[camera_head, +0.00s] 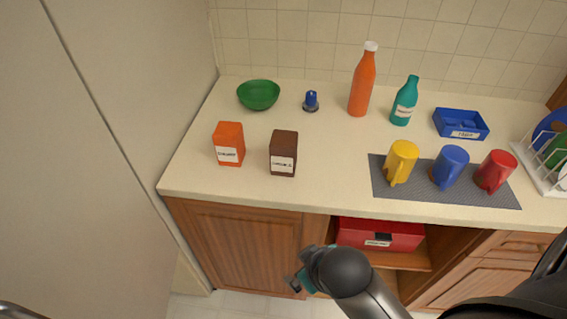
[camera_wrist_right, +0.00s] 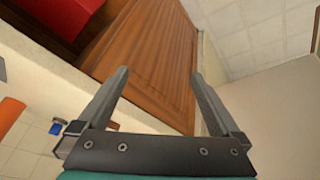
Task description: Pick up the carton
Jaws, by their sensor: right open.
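Two small upright boxes stand on the counter in the head view: an orange box (camera_head: 229,144) and a dark brown box (camera_head: 283,153) to its right. Each has a white label too small to read surely, so I cannot tell which is the carton. My right gripper (camera_head: 300,283) is low in front of the cabinet, below the counter edge and well apart from both boxes. In the right wrist view, its two fingers (camera_wrist_right: 159,75) are spread with nothing between them. My left gripper is not in view.
The counter (camera_head: 330,185) also holds a green bowl (camera_head: 258,95), orange bottle (camera_head: 362,82), teal bottle (camera_head: 404,101), blue tray (camera_head: 461,134) and dish rack (camera_head: 548,178). Several mugs stand on a grey mat (camera_head: 420,198). A red box (camera_head: 380,236) sits in the open shelf below.

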